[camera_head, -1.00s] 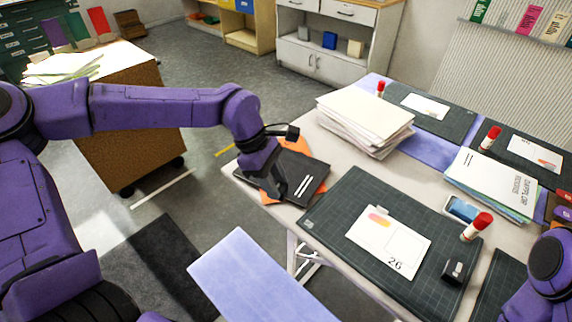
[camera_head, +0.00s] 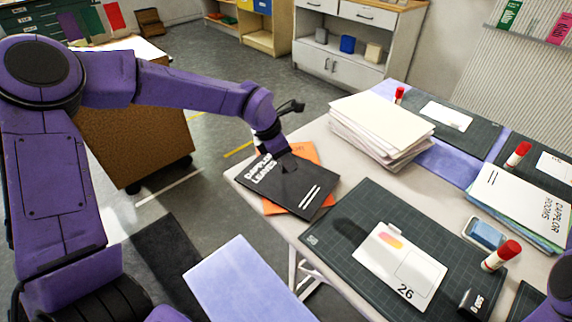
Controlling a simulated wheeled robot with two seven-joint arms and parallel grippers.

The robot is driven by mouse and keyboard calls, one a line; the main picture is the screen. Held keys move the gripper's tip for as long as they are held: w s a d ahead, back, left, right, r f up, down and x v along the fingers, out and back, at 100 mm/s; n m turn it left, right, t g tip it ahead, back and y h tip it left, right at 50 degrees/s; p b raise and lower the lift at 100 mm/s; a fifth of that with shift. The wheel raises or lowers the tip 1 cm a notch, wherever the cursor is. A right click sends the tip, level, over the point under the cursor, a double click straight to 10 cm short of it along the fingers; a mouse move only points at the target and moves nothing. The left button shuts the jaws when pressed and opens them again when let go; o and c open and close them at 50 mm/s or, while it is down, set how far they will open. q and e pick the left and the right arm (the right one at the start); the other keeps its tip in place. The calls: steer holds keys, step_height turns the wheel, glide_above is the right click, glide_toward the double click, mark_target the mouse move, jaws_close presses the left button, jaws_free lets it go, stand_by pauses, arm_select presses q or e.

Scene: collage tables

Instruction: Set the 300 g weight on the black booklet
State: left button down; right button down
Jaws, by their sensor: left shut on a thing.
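The black booklet (camera_head: 300,188) lies near the left corner of the table, on top of an orange booklet (camera_head: 309,152); its white title and two white strokes show. My left gripper (camera_head: 287,164) is over its back part, shut on a dark thing that blends with the black cover, so I cannot tell what it is. A small black weight (camera_head: 471,302) stands on the front cutting mat, at its right end; its white marking is too small to read surely. My right arm shows only in part at the lower right, with its gripper out of view.
The cutting mat (camera_head: 385,215) carries a white card (camera_head: 399,262) and a red-capped glue stick (camera_head: 500,256). A blue-topped box (camera_head: 486,234) lies beside it. A tall paper stack (camera_head: 382,127) stands behind the booklet. Folders (camera_head: 519,205) lie at the right.

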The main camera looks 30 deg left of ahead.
arm_select(q)
steer(key=f, duration=0.2)
steer(key=w+f, duration=0.1)
steer(key=w+a+f, duration=0.1)
steer(key=f, duration=0.1)
steer(key=shift+w+a+f, duration=0.1)
steer(key=shift+f, duration=0.45)
steer(key=c, duration=0.7)
jaws_free()
steer(key=shift+f, duration=0.15)
steer(key=shift+c, duration=0.2)
steer(key=shift+r+p, duration=0.3)
steer(key=shift+r, duration=0.05)
steer(key=v, duration=1.1)
steer(key=shift+r, duration=0.25)
steer(key=shift+a, duration=0.15)
